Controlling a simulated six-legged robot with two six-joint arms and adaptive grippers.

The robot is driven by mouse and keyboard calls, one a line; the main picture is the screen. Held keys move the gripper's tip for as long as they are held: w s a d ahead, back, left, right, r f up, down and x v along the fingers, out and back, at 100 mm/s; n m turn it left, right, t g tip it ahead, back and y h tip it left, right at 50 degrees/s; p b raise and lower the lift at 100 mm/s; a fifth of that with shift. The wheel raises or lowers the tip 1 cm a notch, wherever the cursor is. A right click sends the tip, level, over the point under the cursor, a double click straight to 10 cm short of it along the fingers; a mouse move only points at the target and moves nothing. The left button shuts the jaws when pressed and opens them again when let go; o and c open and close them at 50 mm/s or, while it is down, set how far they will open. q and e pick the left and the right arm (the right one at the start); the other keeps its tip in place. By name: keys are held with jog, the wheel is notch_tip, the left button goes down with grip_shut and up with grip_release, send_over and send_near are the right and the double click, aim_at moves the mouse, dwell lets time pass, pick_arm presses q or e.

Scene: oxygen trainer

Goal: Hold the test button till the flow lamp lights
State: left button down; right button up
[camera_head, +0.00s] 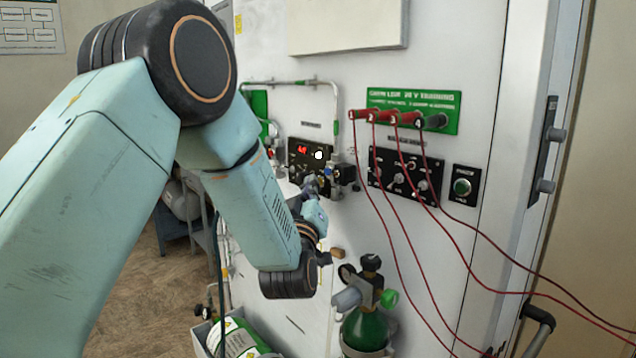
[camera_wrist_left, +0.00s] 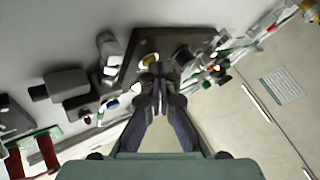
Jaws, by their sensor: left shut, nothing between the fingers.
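The small black control panel (camera_head: 298,158) on the white wall has a red digital display (camera_head: 302,150) and a bright white round spot (camera_head: 318,155), perhaps a lit lamp. My left gripper (camera_head: 311,187) is at this panel's lower edge, partly hidden by its own wrist. In the left wrist view my left gripper (camera_wrist_left: 158,75) is shut and empty. Its tips lie just below a pale, yellow-edged round part (camera_wrist_left: 150,60) on the dark panel (camera_wrist_left: 175,42). I cannot tell if this is the test button or if the tips touch it. My right gripper is out of view.
Metal pipes and a black valve block (camera_head: 344,174) sit close beside the gripper. Red cables hang from the green-backed connectors (camera_head: 394,119) over another black panel (camera_head: 404,177). A green cylinder (camera_head: 365,329) with a regulator stands below. A door edge is at right.

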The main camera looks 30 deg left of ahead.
pick_arm(q)
jog(key=shift+s, duration=0.15)
dwell(0.5)
jog(key=shift+s+a, duration=0.25)
jog(key=shift+s, duration=0.4)
jog(key=shift+s+a+p, duration=0.2)
jog(key=shift+s+a, duration=0.1)
jog(key=shift+s, duration=0.45)
jog(key=shift+s+a+p, duration=0.25)
jog(key=shift+s+a, duration=0.1)
jog(key=shift+s, duration=0.4)
jog(key=shift+s+a+p, duration=0.2)
jog(key=shift+s+a, duration=0.1)
jog(key=shift+s, duration=0.45)
